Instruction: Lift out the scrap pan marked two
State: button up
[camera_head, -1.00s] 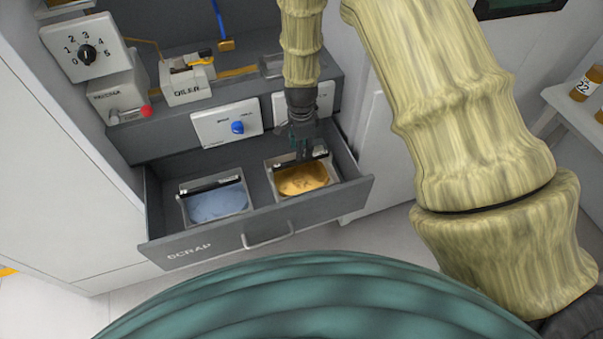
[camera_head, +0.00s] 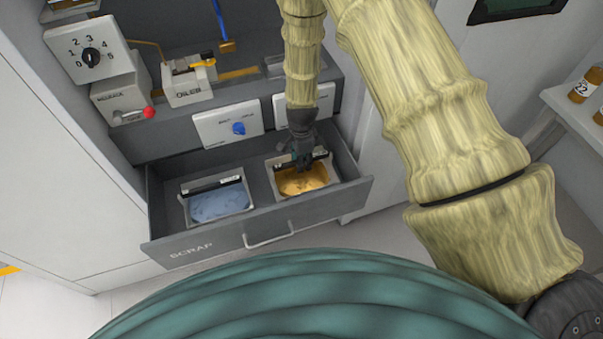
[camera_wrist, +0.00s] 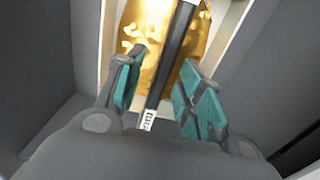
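The open drawer marked SCRAP (camera_head: 190,251) holds two pans. The right pan (camera_head: 329,179) has gold scrap, and the left pan (camera_head: 184,206) has blue-grey scrap. Each has a dark bar across its back edge. My gripper (camera_head: 303,164) is down at the back of the right pan. In the wrist view my gripper (camera_wrist: 165,80) is open, with teal pads on either side of the dark bar (camera_wrist: 174,55) and visible gaps. A small white label (camera_wrist: 148,120) on the bar is too blurred to read. I cannot tell which pan is marked two.
The drawer front has a handle (camera_head: 268,238). Behind the drawer are panels, one with a blue knob (camera_head: 239,128), partly above the pans. A box with a red-tipped lever (camera_head: 149,112) and the oiler (camera_head: 187,88) stand on the ledge. Brown bottles stand on a shelf (camera_head: 575,105) at right.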

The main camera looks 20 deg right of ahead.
grip_shut()
jog(key=shift+r, duration=0.15)
dwell(0.5)
